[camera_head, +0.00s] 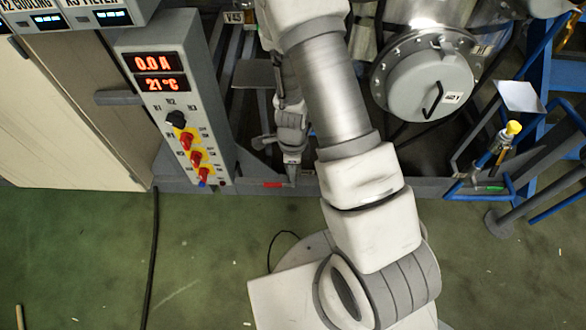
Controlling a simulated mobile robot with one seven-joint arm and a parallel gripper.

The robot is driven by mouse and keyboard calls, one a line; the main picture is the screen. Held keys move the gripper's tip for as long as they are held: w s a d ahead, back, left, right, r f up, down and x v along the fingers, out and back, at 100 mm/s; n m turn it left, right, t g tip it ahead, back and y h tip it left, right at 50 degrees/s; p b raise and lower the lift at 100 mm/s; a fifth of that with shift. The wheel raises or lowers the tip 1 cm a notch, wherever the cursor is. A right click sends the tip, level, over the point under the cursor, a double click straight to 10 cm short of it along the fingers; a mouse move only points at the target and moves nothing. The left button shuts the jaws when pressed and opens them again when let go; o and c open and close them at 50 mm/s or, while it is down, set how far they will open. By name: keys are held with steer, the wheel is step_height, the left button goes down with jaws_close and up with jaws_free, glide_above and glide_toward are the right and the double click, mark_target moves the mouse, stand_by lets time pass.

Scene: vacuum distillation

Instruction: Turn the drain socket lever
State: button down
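I cannot make out the drain socket lever for certain. At the right, a fitting with a yellow cap (513,128) stands on a blue and grey frame. My arm rises from the bottom across the middle and reaches the top edge.
A grey control panel (140,105) with red displays, a black knob (176,119) and several red-on-yellow switches stands left of my arm. A steel vessel with a round flanged cover (415,88) is at the upper right. A black cable (152,250) crosses the otherwise largely clear green floor (80,250).

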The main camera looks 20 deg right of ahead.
steer(key=f, duration=0.1)
steer(key=f+b, duration=0.1)
steer(key=f, duration=0.1)
steer(key=shift+w+d+f, duration=0.1)
steer(key=shift+w, duration=0.25)
steer(key=shift+w+d+f, duration=0.15)
steer(key=shift+w+f, duration=0.35)
steer(key=shift+f, duration=0.15)
steer(key=shift+w+d+f, duration=0.15)
steer(key=shift+w+f, duration=0.35)
steer(key=shift+f, duration=0.15)
